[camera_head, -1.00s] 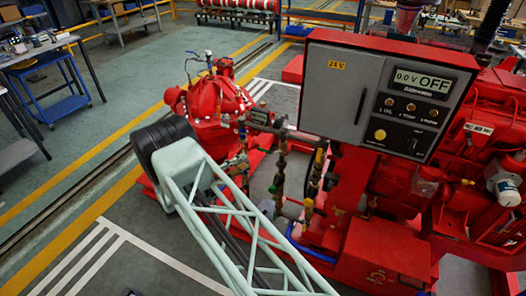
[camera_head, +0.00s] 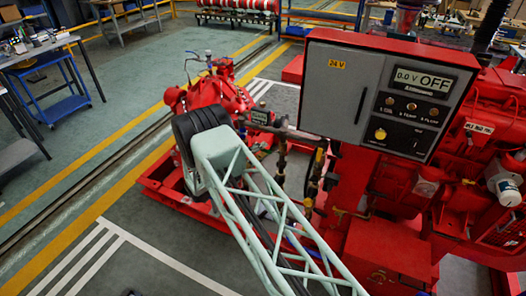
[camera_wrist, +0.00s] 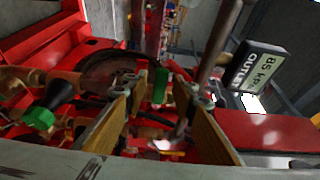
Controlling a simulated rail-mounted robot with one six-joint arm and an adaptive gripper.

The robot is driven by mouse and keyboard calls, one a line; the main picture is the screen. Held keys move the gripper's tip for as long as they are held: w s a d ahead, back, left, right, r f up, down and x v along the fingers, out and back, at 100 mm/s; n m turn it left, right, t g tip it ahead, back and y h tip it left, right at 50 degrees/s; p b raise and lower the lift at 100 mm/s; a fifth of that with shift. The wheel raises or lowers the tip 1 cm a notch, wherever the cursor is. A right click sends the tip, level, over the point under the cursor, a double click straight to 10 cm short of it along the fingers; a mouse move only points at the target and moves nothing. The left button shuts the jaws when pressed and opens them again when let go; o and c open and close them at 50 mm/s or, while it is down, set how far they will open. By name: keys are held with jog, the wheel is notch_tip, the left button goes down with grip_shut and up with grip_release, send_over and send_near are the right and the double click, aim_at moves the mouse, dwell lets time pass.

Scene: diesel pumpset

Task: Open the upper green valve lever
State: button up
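In the wrist view, one green lever end (camera_wrist: 160,86) shows between the tips of my gripper (camera_wrist: 161,80). The two tan-padded fingers stand apart on either side of it, and no contact is visible. A second green handle (camera_wrist: 38,118) with a dark stem shows at the left, outside the fingers. I cannot tell for certain which green part is the upper lever. In the head view, my arm hides the gripper, and I cannot make out the green levers beside the vertical pipes (camera_head: 281,165).
An outlet gauge reading 85 kPa (camera_wrist: 258,72) and a grey pipe (camera_wrist: 218,40) are close right of the fingers. A dark round wheel or ring (camera_wrist: 105,70) lies beyond. The control box (camera_head: 383,90) stands right of the pipes. Open floor (camera_head: 130,250) lies left.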

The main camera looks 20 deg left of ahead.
jog(key=shift+w+d, duration=0.25)
jog(key=shift+w, duration=0.15)
grip_shut()
